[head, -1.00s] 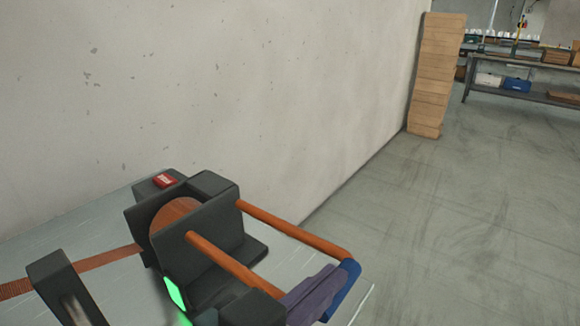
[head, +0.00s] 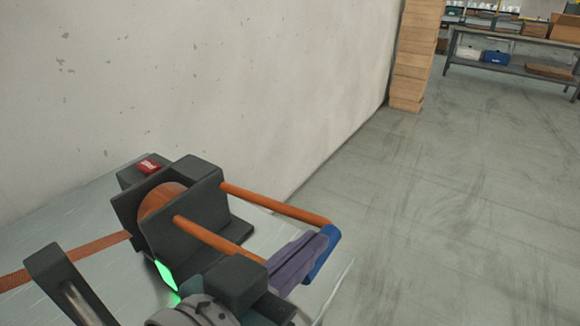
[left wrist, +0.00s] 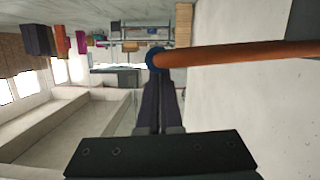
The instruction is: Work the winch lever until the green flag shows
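The winch (head: 205,214) is a dark block with an orange drum (head: 160,200), on a pale surface by the wall. Its lever (head: 275,204) has two orange arms reaching right to a blue grip bar (head: 322,250). My left gripper (head: 308,252) has its purple fingers at that blue bar. In the left wrist view the fingers (left wrist: 157,85) are close together on the blue bar (left wrist: 155,60), with an orange arm leading right. A small red plate (head: 149,167) shows on the winch top. Bright green patches (head: 166,274) glow low on its near side; I cannot tell whether they are a flag. My right gripper is out of view.
An orange strap (head: 65,262) runs left from the winch, past a dark upright post (head: 70,288). The concrete wall (head: 200,80) stands close behind. Stacked boxes (head: 414,60) and a shelf bench (head: 510,68) are farther back. The floor at the right is clear.

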